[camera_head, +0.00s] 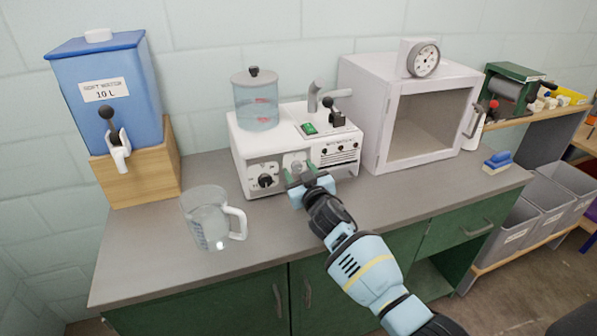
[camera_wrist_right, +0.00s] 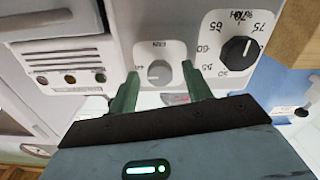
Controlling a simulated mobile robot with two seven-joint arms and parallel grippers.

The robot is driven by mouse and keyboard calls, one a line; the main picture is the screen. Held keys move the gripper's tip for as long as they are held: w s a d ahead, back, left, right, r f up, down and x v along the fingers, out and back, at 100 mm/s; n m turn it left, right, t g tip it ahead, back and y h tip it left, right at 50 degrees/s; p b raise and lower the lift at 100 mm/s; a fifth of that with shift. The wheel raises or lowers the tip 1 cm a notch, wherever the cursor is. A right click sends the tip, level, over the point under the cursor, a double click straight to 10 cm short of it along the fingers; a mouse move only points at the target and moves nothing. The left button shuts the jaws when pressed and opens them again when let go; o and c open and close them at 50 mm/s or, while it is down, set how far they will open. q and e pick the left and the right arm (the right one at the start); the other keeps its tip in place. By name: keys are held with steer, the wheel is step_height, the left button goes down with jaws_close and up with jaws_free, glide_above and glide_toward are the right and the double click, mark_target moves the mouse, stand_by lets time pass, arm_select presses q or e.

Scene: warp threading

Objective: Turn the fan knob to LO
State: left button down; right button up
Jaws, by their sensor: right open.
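The fan knob (camera_wrist_right: 158,72) is a small grey round knob on a white plate marked FAN, on the front of a white machine (camera_head: 245,153). In the head view it is at the machine's front, just behind my right gripper (camera_head: 303,180). That gripper is open, with its green fingers pointing at the panel. In the right wrist view the fingertips stand on either side of the knob, with gaps visible. I cannot tell whether the tips reach past the knob's face. The LO mark is not readable. My left gripper is not in view.
A larger black dial (camera_wrist_right: 238,52) with numbers sits beside the fan knob; it also shows in the head view (camera_head: 265,181). A glass jug (camera_head: 207,222) stands on the counter at left. A blue tank (camera_head: 108,85) and a white cabinet (camera_head: 365,125) flank the machine.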

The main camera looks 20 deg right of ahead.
steer(key=shift+w, duration=0.3)
steer(key=shift+c, duration=0.3)
steer(key=c, duration=0.9)
